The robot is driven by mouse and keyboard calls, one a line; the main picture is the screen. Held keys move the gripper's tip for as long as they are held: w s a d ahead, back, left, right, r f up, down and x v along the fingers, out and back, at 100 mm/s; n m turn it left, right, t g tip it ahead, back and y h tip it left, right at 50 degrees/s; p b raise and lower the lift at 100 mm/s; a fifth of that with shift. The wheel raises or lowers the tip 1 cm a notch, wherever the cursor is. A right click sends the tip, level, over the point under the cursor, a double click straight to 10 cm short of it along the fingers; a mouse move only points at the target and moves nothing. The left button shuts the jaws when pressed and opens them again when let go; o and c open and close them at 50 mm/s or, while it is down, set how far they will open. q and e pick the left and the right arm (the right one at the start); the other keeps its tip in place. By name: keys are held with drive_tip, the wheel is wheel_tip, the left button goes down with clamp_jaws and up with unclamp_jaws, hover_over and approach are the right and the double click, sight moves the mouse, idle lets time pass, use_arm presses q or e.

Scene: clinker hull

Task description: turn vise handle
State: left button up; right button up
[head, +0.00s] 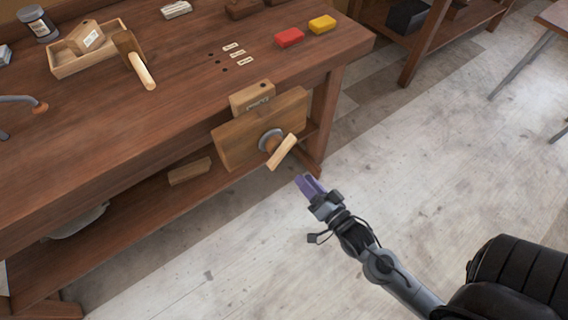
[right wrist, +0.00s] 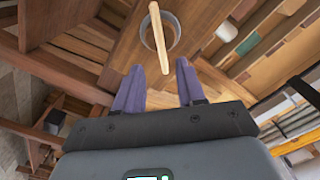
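The wooden vise (head: 238,139) is mounted on the front edge of the workbench. Its handle (head: 282,152) is a pale wooden bar, tilted, in front of a round grey collar (head: 270,139). My right gripper (head: 309,183) is below and to the right of the handle, apart from it. In the right wrist view the handle (right wrist: 157,38) stands nearly upright, just beyond and between the two purple fingers (right wrist: 158,88). Those fingers are apart with nothing between them. My left gripper is not in view.
The workbench (head: 160,110) carries a mallet (head: 137,66), a wooden tray (head: 72,70), a red block (head: 289,37) and a yellow block (head: 322,25). A lower shelf (head: 130,220) runs beneath. The floor (head: 430,150) right of the bench is clear.

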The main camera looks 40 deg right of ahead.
sight(278, 148)
drive_tip(key=w+b, duration=0.2)
drive_tip(key=w, duration=0.8)
drive_tip(key=shift+w+d, duration=0.4)
drive_tip(key=shift+d, duration=0.05)
drive_tip(key=shift+f, duration=0.1)
clamp_jaws()
